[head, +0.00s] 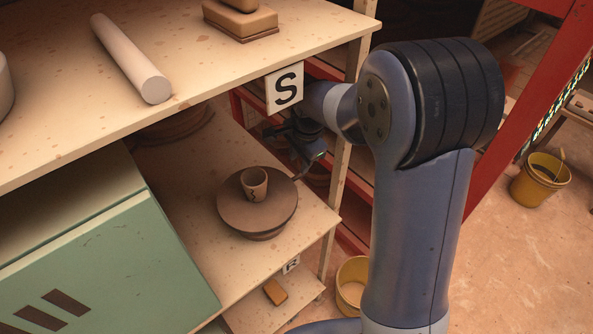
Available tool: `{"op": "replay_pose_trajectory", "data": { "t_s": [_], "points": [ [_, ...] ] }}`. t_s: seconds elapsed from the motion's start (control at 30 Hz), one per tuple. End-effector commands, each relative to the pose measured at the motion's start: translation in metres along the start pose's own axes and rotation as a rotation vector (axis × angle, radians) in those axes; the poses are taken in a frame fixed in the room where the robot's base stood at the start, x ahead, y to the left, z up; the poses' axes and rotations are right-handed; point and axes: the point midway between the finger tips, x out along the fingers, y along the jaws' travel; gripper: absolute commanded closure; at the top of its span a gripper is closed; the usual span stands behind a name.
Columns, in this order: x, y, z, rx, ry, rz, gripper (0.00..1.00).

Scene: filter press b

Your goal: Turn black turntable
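A round, dark brownish turntable (232,213) sits on the middle wooden shelf, near its right edge. A small clay cup (255,183) with a dark mark stands upright on it. My gripper (312,166) is beyond the turntable's upper right edge, below the top shelf and beside the shelf post. A thin dark piece shows between the gripper and the turntable's rim; I cannot tell whether it belongs to the gripper or touches the disc. The fingers are small and dark, so whether they are open or shut is unclear.
The top shelf (200,75) overhangs, carrying a pale roller (130,58) and a tan block (240,20). An "S" sign (285,89) hangs at its edge near my arm. A green cabinet (120,265) stands left. Yellow buckets (540,182) (352,283) stand on the floor.

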Motion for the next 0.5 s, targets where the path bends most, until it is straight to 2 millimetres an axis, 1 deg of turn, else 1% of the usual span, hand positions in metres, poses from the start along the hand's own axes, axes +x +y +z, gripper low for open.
{"op": "replay_pose_trajectory", "data": {
  "t_s": [0.03, 0.2, 0.4, 0.5],
  "points": [
    [0.011, 0.001, 0.001, 0.000, -0.003, 0.006, 0.66],
    [0.040, 0.001, 0.001, 0.000, -0.003, 0.006, 0.66],
    [0.060, 0.001, 0.001, 0.001, -0.003, 0.003, 0.66],
    [0.065, 0.000, 0.001, 0.001, -0.002, 0.001, 0.66]
  ]
}}
